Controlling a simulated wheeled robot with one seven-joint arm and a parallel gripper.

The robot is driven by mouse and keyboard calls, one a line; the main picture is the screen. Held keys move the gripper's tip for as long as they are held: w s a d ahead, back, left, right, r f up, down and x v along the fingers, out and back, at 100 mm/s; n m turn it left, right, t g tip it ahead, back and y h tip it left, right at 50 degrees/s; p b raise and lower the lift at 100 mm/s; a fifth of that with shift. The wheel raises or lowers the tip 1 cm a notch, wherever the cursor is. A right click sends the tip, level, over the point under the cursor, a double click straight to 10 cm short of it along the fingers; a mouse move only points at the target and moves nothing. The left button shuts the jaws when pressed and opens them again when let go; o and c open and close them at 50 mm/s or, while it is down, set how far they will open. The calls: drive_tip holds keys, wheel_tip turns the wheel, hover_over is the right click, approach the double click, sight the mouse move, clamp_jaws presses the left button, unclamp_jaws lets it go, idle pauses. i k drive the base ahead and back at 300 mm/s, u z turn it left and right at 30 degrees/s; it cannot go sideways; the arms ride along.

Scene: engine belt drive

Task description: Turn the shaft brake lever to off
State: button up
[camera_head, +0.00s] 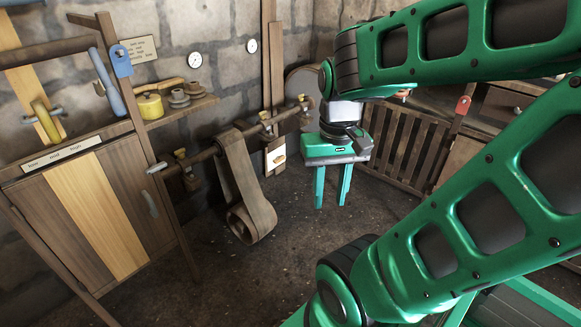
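My gripper (332,198) hangs in the middle of the view, right of the shaft and belt, with its two green fingers pointing down. The fingers stand apart with nothing between them. A wooden shaft (204,156) runs along the wall, and a loose brown belt (238,180) hangs from it. I cannot tell from this view which part is the shaft brake lever, nor read any off mark.
A wooden cabinet (55,225) with a low, mid, high strip stands at the left. A shelf (182,112) holds a yellow pot and dark weights. The floor in the middle is clear.

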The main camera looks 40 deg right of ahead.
sight(278, 159)
drive_tip(key=k, duration=0.9)
drive_tip(key=z, duration=0.4)
drive_tip(key=i, duration=0.9)
drive_tip(key=z, duration=0.35)
drive_tip(key=i, duration=1.3)
drive_tip(key=u, duration=0.3)
